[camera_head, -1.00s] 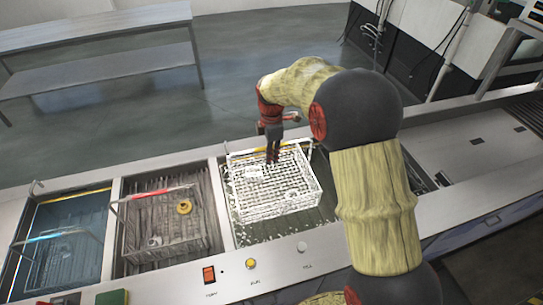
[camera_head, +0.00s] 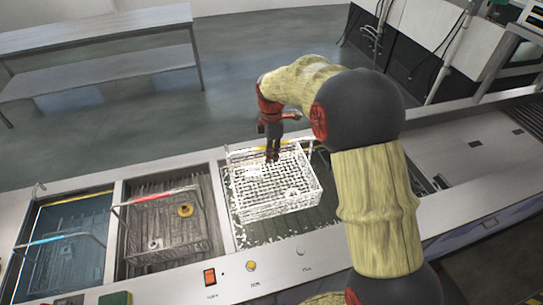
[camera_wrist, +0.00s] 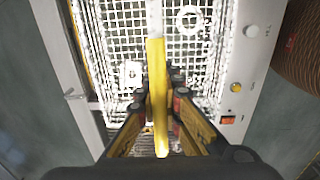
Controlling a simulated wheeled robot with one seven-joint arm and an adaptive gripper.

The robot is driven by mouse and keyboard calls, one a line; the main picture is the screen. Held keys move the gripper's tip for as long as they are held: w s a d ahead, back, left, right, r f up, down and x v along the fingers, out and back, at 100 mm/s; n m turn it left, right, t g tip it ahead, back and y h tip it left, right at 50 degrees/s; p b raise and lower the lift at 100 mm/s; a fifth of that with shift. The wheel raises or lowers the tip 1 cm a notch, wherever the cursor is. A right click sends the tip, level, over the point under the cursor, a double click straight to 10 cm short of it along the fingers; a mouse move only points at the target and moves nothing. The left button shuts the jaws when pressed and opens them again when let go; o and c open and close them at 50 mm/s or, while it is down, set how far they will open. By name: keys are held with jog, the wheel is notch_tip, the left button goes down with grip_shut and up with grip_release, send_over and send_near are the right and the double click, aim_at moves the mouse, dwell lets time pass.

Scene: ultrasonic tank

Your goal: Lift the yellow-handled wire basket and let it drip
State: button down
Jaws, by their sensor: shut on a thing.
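The yellow-handled wire basket (camera_head: 275,203) shows as bright white mesh at the third tank (camera_head: 330,224) from the left. Its yellow handle (camera_wrist: 158,65) runs up the middle of the wrist view, between my fingers. My gripper (camera_head: 272,159) points down over the back part of the basket and is shut on this handle. A ring-shaped part (camera_wrist: 190,20) and a small pale part (camera_wrist: 131,73) lie in the basket. The basket looks level, but I cannot tell whether its bottom is clear of the liquid.
A red-handled basket (camera_head: 165,240) with a brass-coloured part (camera_head: 185,210) sits in the middle tank. A blue-handled basket (camera_head: 62,262) is in the left tank. The front panel carries a red switch (camera_head: 210,276) and a yellow button (camera_head: 251,266). Steel deck (camera_head: 450,205) extends right.

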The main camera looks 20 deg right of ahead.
jog(key=shift+r+p, duration=1.35)
jog(key=shift+r, duration=1)
jog(key=shift+f, duration=0.1)
